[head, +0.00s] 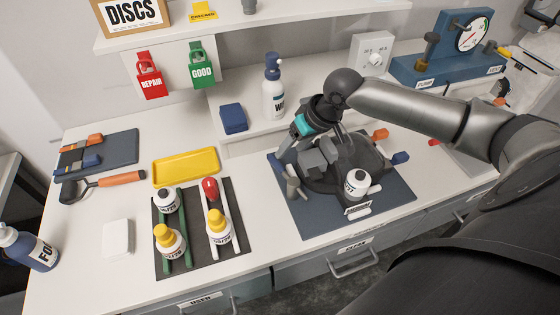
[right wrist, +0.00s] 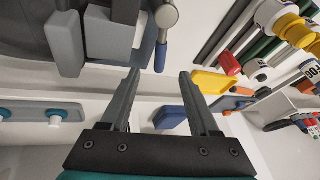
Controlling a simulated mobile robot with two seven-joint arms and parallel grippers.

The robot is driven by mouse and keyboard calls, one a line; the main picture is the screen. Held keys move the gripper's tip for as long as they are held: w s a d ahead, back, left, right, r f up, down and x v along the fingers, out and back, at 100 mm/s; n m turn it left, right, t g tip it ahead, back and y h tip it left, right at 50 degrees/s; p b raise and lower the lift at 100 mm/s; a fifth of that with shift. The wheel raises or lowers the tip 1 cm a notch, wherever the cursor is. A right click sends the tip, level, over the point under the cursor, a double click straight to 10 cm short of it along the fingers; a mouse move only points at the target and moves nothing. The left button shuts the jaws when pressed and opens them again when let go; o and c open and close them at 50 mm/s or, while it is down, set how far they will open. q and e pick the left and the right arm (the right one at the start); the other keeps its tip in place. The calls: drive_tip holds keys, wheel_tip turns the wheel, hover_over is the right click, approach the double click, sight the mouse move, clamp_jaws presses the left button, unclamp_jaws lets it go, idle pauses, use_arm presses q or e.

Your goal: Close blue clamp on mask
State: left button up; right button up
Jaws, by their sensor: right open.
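A dark round mask-like body (head: 372,158) with grey blocks lies on a blue mat (head: 300,222). A small blue piece (head: 400,157), perhaps the blue clamp's handle, sticks out at its right edge; I cannot tell its clamp state. In the right wrist view, a metal lever with a blue tip (right wrist: 161,56) stands beside the grey blocks (right wrist: 110,32), beyond the fingertips. My right gripper (head: 284,152) is above the left back edge of the mat. It is open and empty in the right wrist view (right wrist: 160,76). My left gripper is out of view.
A pump bottle (head: 273,88) and blue block (head: 233,118) stand behind. A yellow tray (head: 186,167) and several small bottles are left.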

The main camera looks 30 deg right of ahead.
sight(279, 163)
drive_tip(key=b+x, duration=0.1)
drive_tip(key=x, duration=0.7)
drive_tip(key=shift+r, duration=0.1)
clamp_jaws()
idle(1.2)
